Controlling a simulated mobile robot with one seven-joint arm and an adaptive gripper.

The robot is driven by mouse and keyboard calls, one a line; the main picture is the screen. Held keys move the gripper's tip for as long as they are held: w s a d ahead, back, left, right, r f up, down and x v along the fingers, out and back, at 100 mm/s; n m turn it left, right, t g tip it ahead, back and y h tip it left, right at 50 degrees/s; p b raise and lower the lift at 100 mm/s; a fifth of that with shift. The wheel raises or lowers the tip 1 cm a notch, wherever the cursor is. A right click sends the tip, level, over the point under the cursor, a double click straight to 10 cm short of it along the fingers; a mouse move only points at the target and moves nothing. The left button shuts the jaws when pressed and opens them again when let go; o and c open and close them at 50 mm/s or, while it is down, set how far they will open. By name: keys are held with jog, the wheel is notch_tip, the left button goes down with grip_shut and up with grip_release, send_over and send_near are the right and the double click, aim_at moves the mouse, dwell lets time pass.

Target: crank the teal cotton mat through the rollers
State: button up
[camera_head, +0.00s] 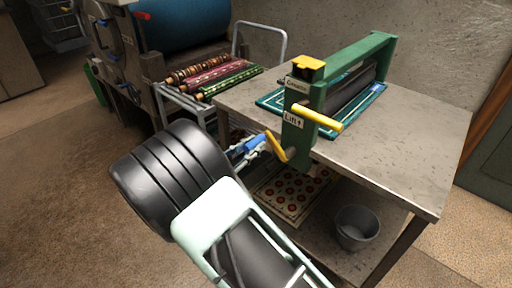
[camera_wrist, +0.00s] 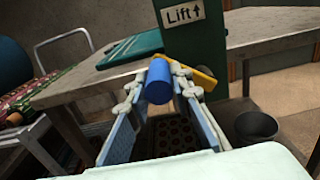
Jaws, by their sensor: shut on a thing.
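The teal mat (camera_head: 268,101) lies on the metal table and shows on both sides of the green wringer (camera_head: 318,112). Its middle is hidden by the frame and dark roller (camera_head: 355,88); I cannot tell how far it is between the rollers. The wringer's yellow crank arm (camera_head: 277,147) slants down to a blue handle (camera_head: 256,141). My gripper (camera_head: 252,147) is shut on this handle. In the wrist view the blue handle (camera_wrist: 159,84) sits between the two fingers, with the yellow arm (camera_wrist: 198,76) behind it and the teal mat (camera_wrist: 133,47) beyond.
A yellow lever (camera_head: 317,116) and yellow top knob (camera_head: 308,64) stick out from the wringer. A grey bucket (camera_head: 357,228) and a red-patterned mat (camera_head: 293,192) are on the lower shelf. Rolled rugs (camera_head: 215,80) lie at the back left. The table's front right is clear.

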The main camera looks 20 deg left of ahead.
jog(key=shift+f, duration=0.2)
jog(key=f+b, duration=0.1)
jog(key=a+f, duration=0.1)
jog(key=f+b, duration=0.1)
jog(key=f, duration=0.1)
jog(key=shift+w+a+b, duration=0.25)
jog(key=shift+w+b, duration=0.05)
jog(key=shift+b, duration=0.05)
dwell(0.4)
jog(key=shift+s+d+f+b, duration=0.15)
jog(key=shift+f+b, duration=0.4)
jog(key=shift+f, duration=0.55)
jog(key=shift+w+d+f+b, duration=0.1)
jog(key=shift+d+f+b, duration=0.1)
jog(key=shift+f+b, duration=0.6)
jog(key=shift+f, duration=0.3)
grip_shut()
jog(key=shift+s+f, duration=0.1)
